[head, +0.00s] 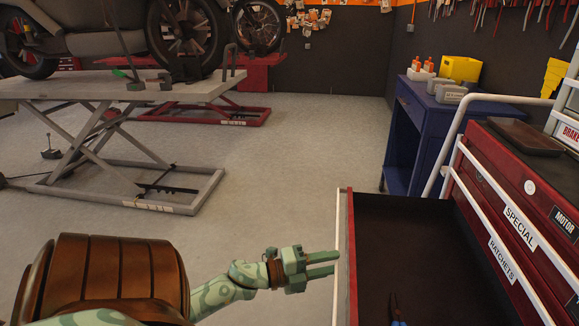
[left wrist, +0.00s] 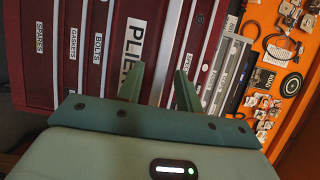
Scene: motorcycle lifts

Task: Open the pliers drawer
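The pliers drawer (head: 345,240) stands pulled well out of the red tool cabinet in the head view. Its dark inside shows, with a blue-handled tool (head: 397,312) at the bottom edge. In the left wrist view, the red drawer front (left wrist: 150,15) bears a large label (left wrist: 135,45) reading "PLIE", its end hidden by a finger. My left gripper (head: 330,264) is just outside the drawer front, fingers pointing at it. The fingers are apart in the left wrist view (left wrist: 160,88), with the pale handle strip seen between them; contact cannot be told. My right gripper is out of view.
Drawers labelled "SPECIAL" and "RATCHETS" (head: 505,262) are shut behind the open drawer. A blue cart (head: 415,130) stands beyond the cabinet. A motorcycle lift (head: 130,170) is at the left. Grey floor (head: 290,150) between them is clear.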

